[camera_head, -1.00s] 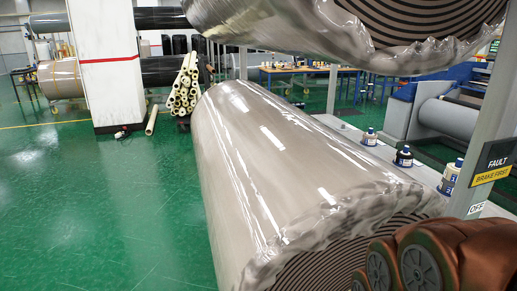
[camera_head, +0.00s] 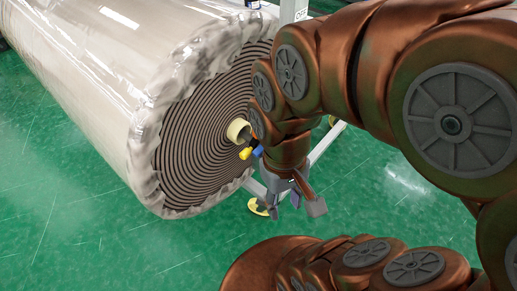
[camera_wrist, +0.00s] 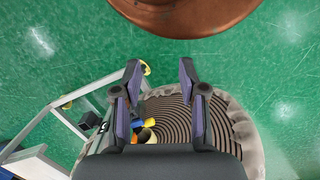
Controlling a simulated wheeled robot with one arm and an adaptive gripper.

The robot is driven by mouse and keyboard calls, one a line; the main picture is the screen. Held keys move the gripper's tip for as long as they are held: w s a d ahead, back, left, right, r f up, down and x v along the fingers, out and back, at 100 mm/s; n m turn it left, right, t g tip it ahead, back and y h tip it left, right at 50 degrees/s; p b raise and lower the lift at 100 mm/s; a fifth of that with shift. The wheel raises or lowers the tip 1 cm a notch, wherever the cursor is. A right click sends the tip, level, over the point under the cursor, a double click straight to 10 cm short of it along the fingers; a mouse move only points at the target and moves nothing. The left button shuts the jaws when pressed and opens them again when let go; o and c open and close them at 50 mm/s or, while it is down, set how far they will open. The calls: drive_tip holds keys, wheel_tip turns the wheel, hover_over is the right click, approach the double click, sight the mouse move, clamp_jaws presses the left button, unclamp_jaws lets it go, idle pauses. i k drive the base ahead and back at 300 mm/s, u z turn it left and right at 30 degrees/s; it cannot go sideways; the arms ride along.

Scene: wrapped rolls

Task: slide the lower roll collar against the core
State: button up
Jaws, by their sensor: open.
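The lower roll (camera_head: 120,80) lies wrapped in clear film, its end face showing dark spiral layers around a cream core (camera_head: 238,131). A yellow knob (camera_head: 245,153) and a blue knob (camera_head: 258,151) show just beside the core. The collar itself I cannot make out clearly; my arm covers part of that area. My gripper (camera_head: 294,203) is open and empty, pointing down in front of the roll's end, apart from it. In the wrist view the open fingers (camera_wrist: 160,74) frame green floor, with the roll face (camera_wrist: 215,125) behind and the core (camera_wrist: 148,136) low, partly hidden.
A grey metal stand (camera_head: 325,145) with a yellow foot (camera_head: 259,207) is beside the roll's end, behind my arm. It also shows at left in the wrist view (camera_wrist: 40,125). Green floor (camera_head: 80,240) is clear in front of the roll.

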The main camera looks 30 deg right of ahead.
sight(254, 143)
drive_tip(key=z, duration=0.35)
drive_tip(key=i, duration=0.4)
drive_tip(key=z, duration=0.6)
drive_tip(key=k, duration=0.85)
drive_tip(key=u, duration=1.75)
